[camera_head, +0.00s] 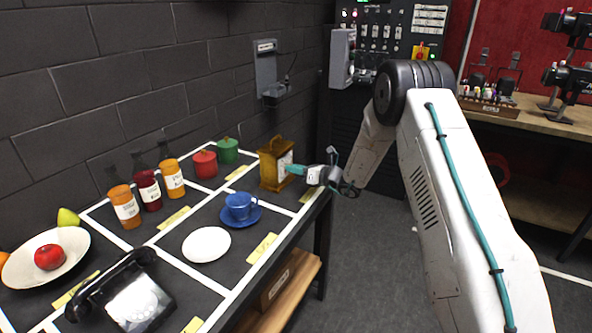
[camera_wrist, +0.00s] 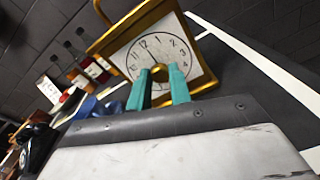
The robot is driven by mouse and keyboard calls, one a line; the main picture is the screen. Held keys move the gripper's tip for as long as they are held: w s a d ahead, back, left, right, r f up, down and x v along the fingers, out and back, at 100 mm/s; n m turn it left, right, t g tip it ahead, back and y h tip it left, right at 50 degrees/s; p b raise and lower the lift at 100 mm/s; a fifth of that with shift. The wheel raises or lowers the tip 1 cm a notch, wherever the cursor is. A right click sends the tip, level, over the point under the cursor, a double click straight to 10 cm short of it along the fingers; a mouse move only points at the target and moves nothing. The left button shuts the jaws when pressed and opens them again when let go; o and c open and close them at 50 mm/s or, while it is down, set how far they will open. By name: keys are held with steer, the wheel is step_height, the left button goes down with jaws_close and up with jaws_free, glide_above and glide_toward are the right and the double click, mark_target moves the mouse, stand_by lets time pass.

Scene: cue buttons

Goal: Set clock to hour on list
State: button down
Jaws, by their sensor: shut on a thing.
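The gold-framed clock (camera_head: 270,172) with a top handle stands on the far right corner of the dark table. In the wrist view its white numbered clock face (camera_wrist: 145,45) fills the upper middle. My gripper (camera_head: 291,169) reaches the clock from the right, at its face. In the wrist view the teal fingers of my gripper (camera_wrist: 159,80) are shut on a round gold knob (camera_wrist: 159,73) at the face. The fingers hide the lower part of the dial, and I cannot read the hands clearly. I cannot make out a list in either view.
A blue cup (camera_head: 239,206) on a saucer, a white plate (camera_head: 206,245), red and green pots, several bottles, a fruit plate (camera_head: 75,252) and a black telephone (camera_head: 135,300) share the table. White lines divide it. The floor to the right is clear.

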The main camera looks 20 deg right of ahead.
steer(key=m, duration=0.4)
steer(key=shift+d, duration=0.1)
steer(key=shift+m+g+y, duration=0.3)
steer(key=shift+m, duration=2.2)
steer(key=c, duration=1.3)
jaws_free()
steer(key=shift+d, duration=0.1)
steer(key=v, duration=0.7)
steer(key=shift+s+d, duration=0.2)
steer(key=shift+d, duration=0.05)
